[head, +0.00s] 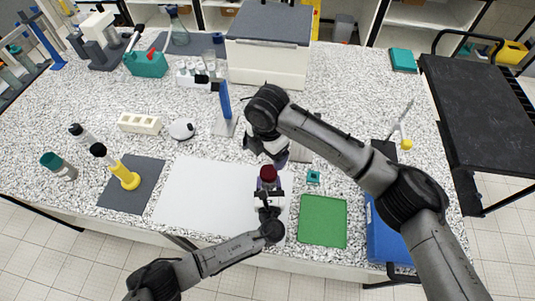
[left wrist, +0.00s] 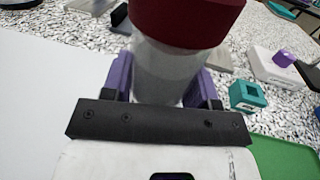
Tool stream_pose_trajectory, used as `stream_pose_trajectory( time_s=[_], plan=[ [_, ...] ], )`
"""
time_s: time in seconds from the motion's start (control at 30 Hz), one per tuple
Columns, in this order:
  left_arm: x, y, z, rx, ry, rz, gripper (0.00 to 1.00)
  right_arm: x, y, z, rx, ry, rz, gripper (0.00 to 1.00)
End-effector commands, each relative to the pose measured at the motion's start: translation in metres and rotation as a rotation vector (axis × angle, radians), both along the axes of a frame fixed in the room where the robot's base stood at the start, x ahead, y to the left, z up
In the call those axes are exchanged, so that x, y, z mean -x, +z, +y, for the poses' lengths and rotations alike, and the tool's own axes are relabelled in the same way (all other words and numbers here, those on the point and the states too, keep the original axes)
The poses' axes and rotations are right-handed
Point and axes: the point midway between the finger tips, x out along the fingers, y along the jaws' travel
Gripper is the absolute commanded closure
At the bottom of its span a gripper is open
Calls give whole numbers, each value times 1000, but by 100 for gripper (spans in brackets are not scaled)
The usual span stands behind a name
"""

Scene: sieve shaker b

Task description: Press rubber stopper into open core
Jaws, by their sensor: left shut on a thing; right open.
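My left gripper (head: 268,190) is shut on a whitish, translucent cylinder (left wrist: 168,72) with a dark red top (left wrist: 190,20). It holds the cylinder roughly upright over the right part of the white sheet, between purple fingers. The dark red top also shows in the head view (head: 268,173); I cannot tell whether it is the rubber stopper. My right gripper (head: 281,161) is open, just behind the cylinder and apart from it; its fingers are partly hidden. A small teal block with a square hole (head: 313,177) lies to the right; it also shows in the left wrist view (left wrist: 247,96).
A green mat (head: 322,221) and a blue case (head: 384,236) lie at the front right. A yellow-based bottle (head: 125,176) stands on a dark mat at left. A blue upright panel (head: 225,103) stands behind. The white sheet (head: 195,195) is mostly clear.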

Motion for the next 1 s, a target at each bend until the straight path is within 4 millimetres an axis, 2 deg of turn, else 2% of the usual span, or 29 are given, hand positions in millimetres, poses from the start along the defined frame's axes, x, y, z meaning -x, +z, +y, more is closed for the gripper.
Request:
stream_pose_trajectory(
  time_s=[0.23,0.27,0.57,0.83,1.0],
  plan=[
    [0,-1,1,-1,1,1,89,0,0,0,0,0,0,13],
    [0,-1,1,-1,1,1,45,0,0,0,-1,0,-1,13],
    [0,0,0,-1,0,1,17,0,0,0,0,0,0,13],
    [2,0,0,0,0,1,16,0,0,0,0,0,0,13],
    [18,-1,-1,1,-1,3,16,0,2,0,0,0,0,13]
  ],
)
